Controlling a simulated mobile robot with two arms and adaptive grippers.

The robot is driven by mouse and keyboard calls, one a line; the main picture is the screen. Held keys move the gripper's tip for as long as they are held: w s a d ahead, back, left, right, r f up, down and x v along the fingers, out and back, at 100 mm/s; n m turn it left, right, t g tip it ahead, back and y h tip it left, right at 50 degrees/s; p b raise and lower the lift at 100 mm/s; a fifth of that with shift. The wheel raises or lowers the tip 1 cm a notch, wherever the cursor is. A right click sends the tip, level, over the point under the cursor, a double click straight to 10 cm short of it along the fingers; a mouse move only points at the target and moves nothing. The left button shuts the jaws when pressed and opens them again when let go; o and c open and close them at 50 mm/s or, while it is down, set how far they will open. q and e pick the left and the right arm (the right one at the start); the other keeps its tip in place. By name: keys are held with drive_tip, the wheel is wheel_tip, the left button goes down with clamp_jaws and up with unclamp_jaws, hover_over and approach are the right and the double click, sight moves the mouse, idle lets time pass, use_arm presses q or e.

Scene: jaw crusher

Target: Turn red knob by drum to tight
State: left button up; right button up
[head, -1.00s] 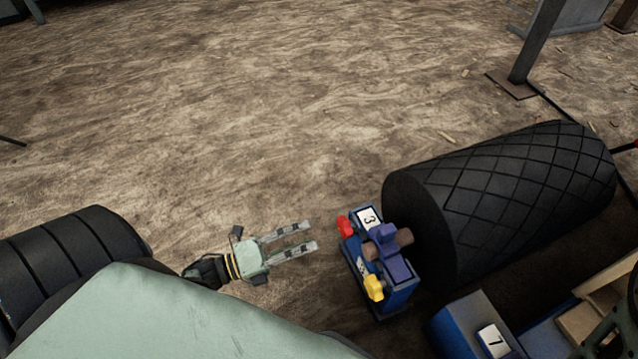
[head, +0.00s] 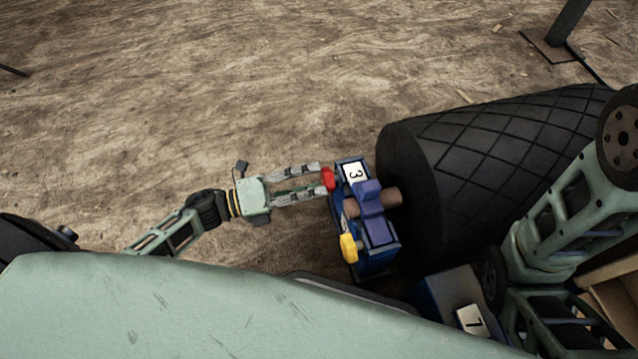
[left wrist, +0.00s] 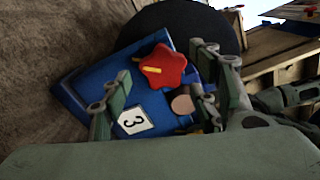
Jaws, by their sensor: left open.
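The red knob (head: 328,179) sits on the left side of a blue bearing block marked 3 (head: 378,232), beside the black ribbed drum (head: 480,165). In the left wrist view the red knob (left wrist: 163,67) is star-shaped with a yellow pointer mark. My left gripper (head: 320,178) is open, its fingertips at the red knob, one on each side of it in the head view. In the left wrist view its fingers (left wrist: 155,95) are spread, with the knob showing beyond and between them. Contact cannot be told. My right gripper is not in view.
A yellow knob (head: 349,247) is on the same block, nearer to me. A second blue block marked 7 (head: 447,292) stands at lower right, near my other arm's links. Open dirt ground (head: 200,100) lies left of and beyond the block.

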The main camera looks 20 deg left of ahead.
use_arm(q)
drive_tip(key=shift+x, duration=1.2)
